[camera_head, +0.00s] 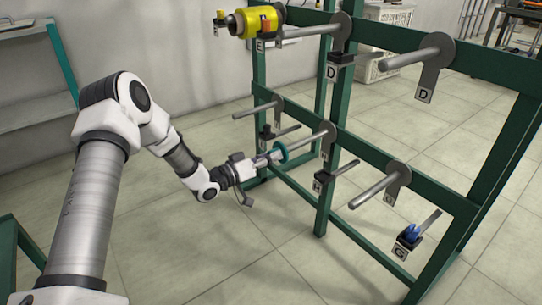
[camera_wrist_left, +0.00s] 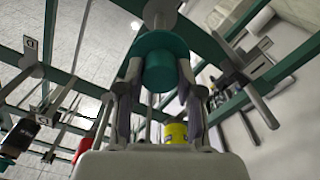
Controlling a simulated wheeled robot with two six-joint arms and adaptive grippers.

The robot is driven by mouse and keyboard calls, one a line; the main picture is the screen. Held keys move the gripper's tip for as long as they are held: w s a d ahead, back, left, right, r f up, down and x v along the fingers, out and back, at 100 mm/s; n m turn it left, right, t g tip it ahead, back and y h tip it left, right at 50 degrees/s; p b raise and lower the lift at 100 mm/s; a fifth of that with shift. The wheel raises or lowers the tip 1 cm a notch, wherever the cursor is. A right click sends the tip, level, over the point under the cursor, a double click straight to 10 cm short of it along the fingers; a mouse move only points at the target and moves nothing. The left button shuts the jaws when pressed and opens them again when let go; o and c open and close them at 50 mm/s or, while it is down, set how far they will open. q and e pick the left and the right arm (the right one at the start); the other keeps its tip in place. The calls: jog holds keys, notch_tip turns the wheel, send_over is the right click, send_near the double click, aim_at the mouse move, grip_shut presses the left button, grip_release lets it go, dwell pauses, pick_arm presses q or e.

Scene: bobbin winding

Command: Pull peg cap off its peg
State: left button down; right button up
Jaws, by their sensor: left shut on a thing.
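The teal peg cap (camera_head: 279,152) is at the near end of a grey peg (camera_head: 305,140) in the rack's lower row. My left gripper (camera_head: 265,158) is shut on the cap, its arm reaching in from the left. In the left wrist view the cap (camera_wrist_left: 163,68) sits between my two fingers (camera_wrist_left: 160,95), with the peg's grey end and round plate (camera_wrist_left: 162,15) just beyond it. I cannot tell how far the cap covers the peg. My right gripper is not in view.
The green rack (camera_head: 330,195) carries several other bare pegs, such as one at the upper right (camera_head: 408,60) and one at the lower right (camera_head: 375,190). A yellow bobbin (camera_head: 262,20) hangs at the upper left. A blue piece (camera_head: 411,231) sits on a small lower-right holder. The floor left of the rack is clear.

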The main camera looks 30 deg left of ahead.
pick_arm(q)
jog(key=p+v, duration=0.4)
jog(key=v, duration=0.1)
jog(key=shift+s+a, duration=0.15)
jog(key=shift+s, duration=0.15)
dwell(0.5)
